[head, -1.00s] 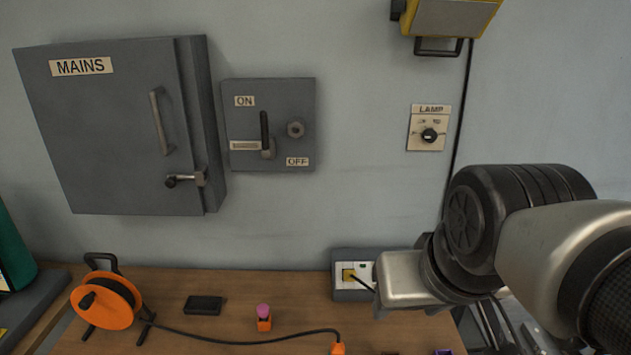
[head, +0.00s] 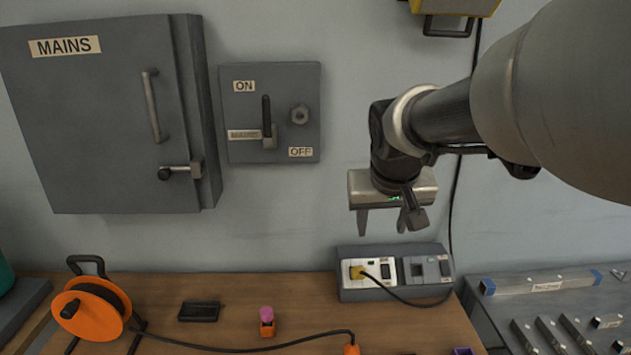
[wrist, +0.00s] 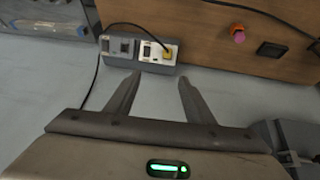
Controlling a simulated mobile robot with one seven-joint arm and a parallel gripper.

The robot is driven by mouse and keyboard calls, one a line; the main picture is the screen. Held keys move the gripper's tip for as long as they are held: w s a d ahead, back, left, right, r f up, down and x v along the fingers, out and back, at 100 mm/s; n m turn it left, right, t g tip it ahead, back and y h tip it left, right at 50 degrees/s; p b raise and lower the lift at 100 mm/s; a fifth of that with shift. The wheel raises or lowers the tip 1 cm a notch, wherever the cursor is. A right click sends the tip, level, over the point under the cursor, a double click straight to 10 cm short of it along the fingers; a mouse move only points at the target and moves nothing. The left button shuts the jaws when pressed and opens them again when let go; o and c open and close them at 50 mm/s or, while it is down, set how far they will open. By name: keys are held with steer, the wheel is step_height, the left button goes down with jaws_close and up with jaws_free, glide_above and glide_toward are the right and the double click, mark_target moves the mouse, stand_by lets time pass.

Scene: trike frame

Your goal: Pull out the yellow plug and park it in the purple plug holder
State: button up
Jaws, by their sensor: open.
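The yellow plug (head: 356,271) sits in the left socket of a grey socket box (head: 348,295) at the back of the bench, with a black cable running from it to the right. In the wrist view the plug (wrist: 168,52) shows beyond my fingertips. My gripper (head: 385,226) is open and empty, hanging above the socket box and apart from it; in the wrist view its two fingers (wrist: 158,78) are spread. A small purple piece (head: 463,351) shows at the bottom edge of the head view, mostly cut off; I cannot tell if it is the plug holder.
An orange cable reel (head: 95,308) stands at the left, its cable crossing the bench. A black box (head: 200,312) and an orange block with a pink knob (head: 267,322) lie between. The wall carries a mains cabinet (head: 105,120) and an ON/OFF switch box (head: 290,85).

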steer(key=g+y+b, duration=0.1)
steer(key=b, duration=0.1)
glide_toward(361, 270)
steer(key=x, duration=0.4)
steer(key=w+b+x, duration=0.1)
steer(key=x, duration=0.4)
steer(key=w+r+x, duration=0.1)
steer(key=x, duration=0.3)
steer(key=shift+w+f, duration=0.15)
steer(key=shift+f, duration=0.1)
steer(key=c, duration=1.1)
steer(key=shift+s+r+p, duration=0.8)
steer(key=shift+s+r, duration=1.15)
steer(key=shift+s, duration=0.05)
